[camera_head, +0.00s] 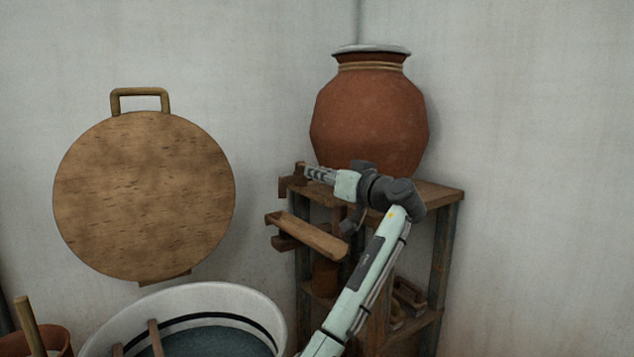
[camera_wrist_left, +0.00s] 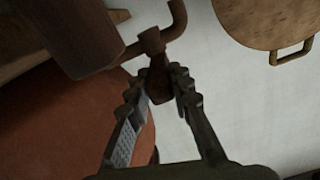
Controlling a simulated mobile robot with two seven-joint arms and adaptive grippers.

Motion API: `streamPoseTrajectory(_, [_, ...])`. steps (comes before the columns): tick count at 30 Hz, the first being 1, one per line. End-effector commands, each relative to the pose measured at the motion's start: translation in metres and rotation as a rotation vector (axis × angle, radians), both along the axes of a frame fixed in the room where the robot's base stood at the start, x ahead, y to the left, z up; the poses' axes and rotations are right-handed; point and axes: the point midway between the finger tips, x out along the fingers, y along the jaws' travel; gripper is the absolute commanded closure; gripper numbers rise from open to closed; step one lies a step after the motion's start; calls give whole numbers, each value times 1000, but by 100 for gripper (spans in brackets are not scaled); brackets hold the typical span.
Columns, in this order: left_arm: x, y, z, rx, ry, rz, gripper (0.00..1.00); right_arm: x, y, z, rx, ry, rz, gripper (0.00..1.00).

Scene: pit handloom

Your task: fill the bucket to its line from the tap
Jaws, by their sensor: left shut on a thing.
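The white bucket (camera_head: 262,300) stands at the bottom, cut off by the frame edge. A dark line runs around its inner wall, and a blue-grey surface (camera_head: 205,343) lies below that line. The rust-brown tap (camera_head: 289,186) sits at the front of the clay pot, left of it. My left gripper (camera_head: 310,172) is at the tap, and in the wrist view my left gripper (camera_wrist_left: 163,82) is shut on the tap's brown handle (camera_wrist_left: 158,77). I see no water stream. My right gripper is not in view.
A wooden trough (camera_head: 308,236) slopes out below the tap. The large clay pot (camera_head: 368,115) stands on a wooden shelf stand (camera_head: 440,192). A round wooden board (camera_head: 145,195) hangs on the wall. A small reddish pot (camera_head: 57,338) with a stick stands at the lower left.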

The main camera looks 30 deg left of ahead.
Motion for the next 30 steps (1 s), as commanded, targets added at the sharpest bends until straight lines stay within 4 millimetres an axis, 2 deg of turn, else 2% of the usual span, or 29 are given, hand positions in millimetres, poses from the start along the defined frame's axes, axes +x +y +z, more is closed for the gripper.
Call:
streamPoseTrajectory(8, [0,-1,0,-1,2,0,100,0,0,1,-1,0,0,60])
streamPoseTrajectory(9, [0,-1,0,-1,2,0,77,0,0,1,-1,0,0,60])
streamPoseTrajectory(14, [1,-1,0,-1,1,-1,58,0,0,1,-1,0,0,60])
streamPoseTrajectory(23, [0,-2,0,0,0,-1,58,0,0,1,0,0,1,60])
streamPoseTrajectory(26, [-3,-9,0,0,0,-2,58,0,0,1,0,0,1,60])
streamPoseTrajectory(30, [-14,-31,-1,-2,1,-4,58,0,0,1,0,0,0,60])
